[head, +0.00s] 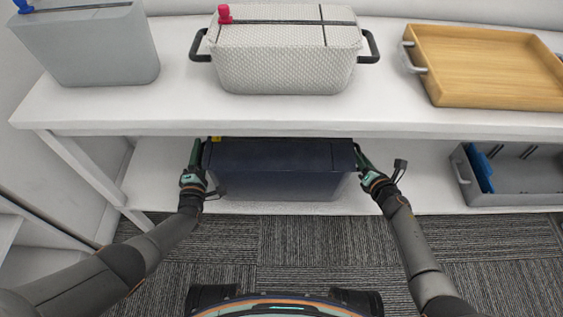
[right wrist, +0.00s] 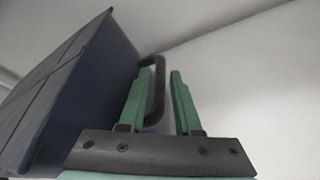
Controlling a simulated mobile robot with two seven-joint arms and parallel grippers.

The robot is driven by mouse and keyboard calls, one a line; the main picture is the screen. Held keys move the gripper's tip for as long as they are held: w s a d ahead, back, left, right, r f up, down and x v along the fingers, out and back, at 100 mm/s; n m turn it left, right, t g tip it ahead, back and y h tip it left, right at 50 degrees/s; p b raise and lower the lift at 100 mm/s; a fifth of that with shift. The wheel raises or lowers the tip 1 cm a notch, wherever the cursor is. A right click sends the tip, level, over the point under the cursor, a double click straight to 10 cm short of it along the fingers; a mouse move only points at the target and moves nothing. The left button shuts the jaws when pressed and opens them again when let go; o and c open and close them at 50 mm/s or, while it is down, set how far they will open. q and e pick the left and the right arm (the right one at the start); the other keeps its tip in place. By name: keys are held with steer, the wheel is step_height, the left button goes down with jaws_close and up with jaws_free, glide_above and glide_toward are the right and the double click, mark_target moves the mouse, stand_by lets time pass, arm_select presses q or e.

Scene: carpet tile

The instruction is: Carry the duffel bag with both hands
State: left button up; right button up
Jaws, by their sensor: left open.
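The duffel bag is a dark navy, box-shaped bag (head: 270,168) on the lower shelf, under the upper board. It also fills the left of the right wrist view (right wrist: 75,85). My left gripper (head: 197,155) is at the bag's left end, open; its contact with the handle there is too small to make out. My right gripper (head: 361,157) is at the bag's right end. In the right wrist view its green fingers (right wrist: 160,95) stand apart, with a black loop handle (right wrist: 158,75) between them and a gap beside the right finger.
The upper shelf board (head: 300,118) runs close above the bag. On it stand a grey bin (head: 95,50), a white woven basket (head: 285,70) and a wooden tray (head: 490,70). A grey crate (head: 525,185) sits right on the lower shelf. Carpet (head: 300,245) in front is clear.

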arm_select(q)
steer(key=shift+c, duration=0.3)
arm_select(e)
steer(key=shift+c, duration=0.3)
arm_select(q)
steer(key=c, duration=0.4)
arm_select(e)
steer(key=c, duration=0.4)
arm_select(q)
jaws_close()
arm_select(e)
jaws_close()
